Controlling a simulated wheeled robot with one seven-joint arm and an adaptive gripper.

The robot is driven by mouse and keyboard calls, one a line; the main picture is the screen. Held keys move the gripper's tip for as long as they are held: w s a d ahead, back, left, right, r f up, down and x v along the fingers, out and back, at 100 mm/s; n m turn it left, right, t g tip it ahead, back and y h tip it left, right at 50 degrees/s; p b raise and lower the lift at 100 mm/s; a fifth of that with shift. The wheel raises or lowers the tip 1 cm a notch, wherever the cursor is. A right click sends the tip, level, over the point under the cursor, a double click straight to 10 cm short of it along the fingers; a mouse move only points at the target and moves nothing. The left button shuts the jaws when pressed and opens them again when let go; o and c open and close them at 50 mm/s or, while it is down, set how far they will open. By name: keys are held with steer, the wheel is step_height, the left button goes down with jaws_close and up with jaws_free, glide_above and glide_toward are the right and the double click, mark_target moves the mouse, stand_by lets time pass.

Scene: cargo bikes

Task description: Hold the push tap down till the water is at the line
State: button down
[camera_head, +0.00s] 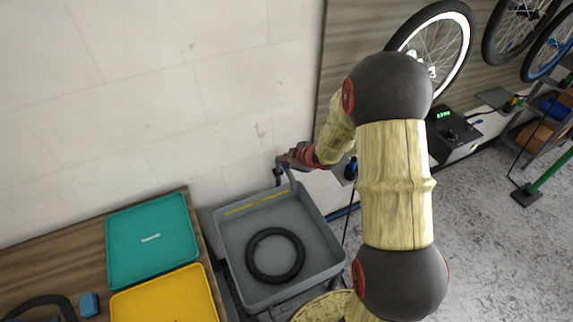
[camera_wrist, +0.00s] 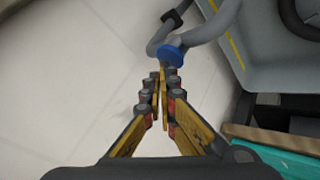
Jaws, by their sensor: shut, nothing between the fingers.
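The grey basin (camera_head: 322,245) stands against the wall, with a yellow line (camera_head: 256,203) along its inner back wall. A black ring-shaped tube (camera_head: 251,262) lies inside it. I cannot make out a water surface. The grey tap (camera_head: 289,178) rises at the basin's back edge. In the wrist view its bent pipe (camera_wrist: 217,27) carries a round blue push cap (camera_wrist: 172,53). My gripper (camera_wrist: 162,72) is shut and empty, its fingertips right at the blue cap; I cannot tell whether they touch it. In the head view my gripper (camera_head: 290,158) is at the tap's top and hides part of it.
A wooden bench to the left bears a teal tray (camera_head: 150,262) and a yellow tray (camera_head: 165,302), with a small blue block (camera_head: 89,305) beside them. Bike wheels (camera_head: 452,35) hang on the panel at upper right.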

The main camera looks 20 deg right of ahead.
steer(key=shift+f+b, duration=0.3)
steer(key=shift+f, duration=0.25)
stand_by(3.2)
steer(key=shift+r, duration=0.1)
stand_by(3.2)
steer(key=shift+r+p, duration=0.9)
steer(key=shift+p, duration=0.05)
